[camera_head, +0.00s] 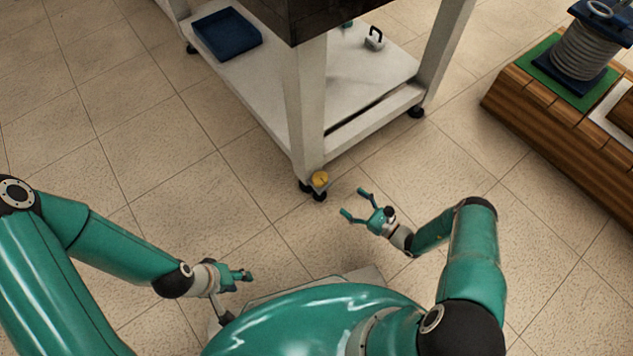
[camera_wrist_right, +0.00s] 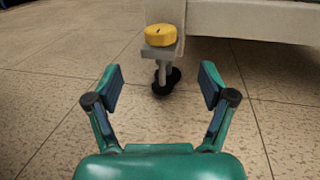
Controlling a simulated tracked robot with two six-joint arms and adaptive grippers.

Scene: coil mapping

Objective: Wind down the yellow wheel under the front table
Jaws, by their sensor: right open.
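The yellow wheel (camera_head: 320,178) is a small round knob at the foot of the front table's near leg, above a black foot. In the right wrist view the yellow wheel (camera_wrist_right: 160,35) sits upper centre, ahead of the fingers, on a grey bracket. The front table (camera_head: 304,100) has white legs and a low shelf. My right gripper (camera_head: 355,204) is open and empty, a short way right of and nearer than the wheel, apart from it. Its fingers (camera_wrist_right: 160,88) are spread wide in the wrist view. My left gripper (camera_head: 246,276) is low at left, away from the table; its fingers look close together.
A blue tray (camera_head: 227,36) and a small grey block with a black handle (camera_head: 374,40) lie on the shelf. A wooden platform (camera_head: 548,112) with a coil spool (camera_head: 585,48) stands at right. The tiled floor around the near leg is clear.

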